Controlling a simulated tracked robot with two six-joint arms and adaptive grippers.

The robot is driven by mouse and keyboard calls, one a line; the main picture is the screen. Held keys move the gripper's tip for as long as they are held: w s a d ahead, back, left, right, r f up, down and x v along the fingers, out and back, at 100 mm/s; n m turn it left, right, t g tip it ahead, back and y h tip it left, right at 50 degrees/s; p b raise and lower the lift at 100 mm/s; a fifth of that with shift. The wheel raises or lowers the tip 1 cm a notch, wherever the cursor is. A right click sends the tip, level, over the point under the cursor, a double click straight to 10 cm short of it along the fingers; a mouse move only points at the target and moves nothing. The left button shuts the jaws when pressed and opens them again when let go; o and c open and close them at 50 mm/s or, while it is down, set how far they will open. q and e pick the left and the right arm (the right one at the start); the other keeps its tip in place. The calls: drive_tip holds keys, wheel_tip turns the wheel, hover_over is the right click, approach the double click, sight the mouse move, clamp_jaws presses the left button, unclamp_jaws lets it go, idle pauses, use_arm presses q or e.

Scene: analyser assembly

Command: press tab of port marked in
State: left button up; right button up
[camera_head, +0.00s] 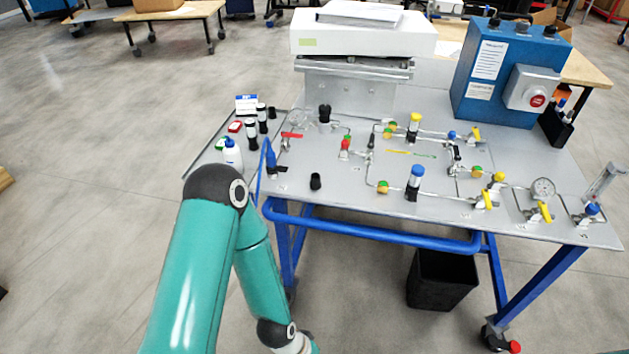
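The analyser panel (330,190) is a grey bench top on a blue wheeled frame. It carries thin metal tubing with valves and fittings. A blue fitting (271,163) with a blue hose stands at its left edge. A small black cylinder (316,181) stands near the front left edge. I cannot read any "in" marking or make out the port's tab at this size. My teal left arm (195,270) rises at lower left, bends at a dark elbow, and runs down out of the picture. Its gripper is not in view. My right arm and gripper are not in view.
A blue box with a red button (537,101) stands at the back right. A white instrument (360,38) stands at the back. Bottles, including a white one (232,153), stand on the left side tray. A black bin (440,280) is under the bench.

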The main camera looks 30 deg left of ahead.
use_arm(q)
clamp_jaws()
idle(0.3)
idle(1.2)
